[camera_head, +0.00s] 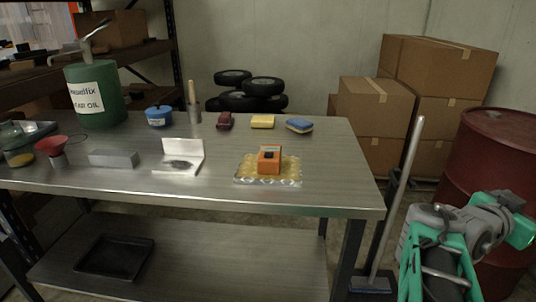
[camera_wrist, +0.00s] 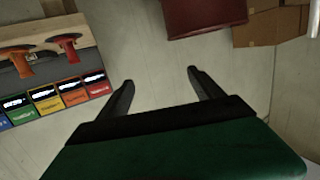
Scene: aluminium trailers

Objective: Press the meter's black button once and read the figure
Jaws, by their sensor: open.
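The meter (camera_head: 269,159) is a small orange box with a dark patch on its upper face. It sits on a clear, yellowish bubbled pad (camera_head: 244,173) near the front right of the metal table. Its button and any figure are too small to make out. My gripper (camera_wrist: 156,78) shows in the wrist view with its two dark fingers apart and nothing between them. In the head view my arm is folded at the lower right, clear of the table, and the fingertips cannot be made out there. The meter is not in the wrist view.
The table (camera_head: 310,200) also holds a green oil can (camera_head: 97,105), a blue pot (camera_head: 158,117), a white open box (camera_head: 180,160), a grey block (camera_head: 113,158) and sponges. A broom (camera_head: 400,190) stands at the table's right end. A red drum (camera_head: 490,165) and cartons (camera_head: 375,110) are beyond.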

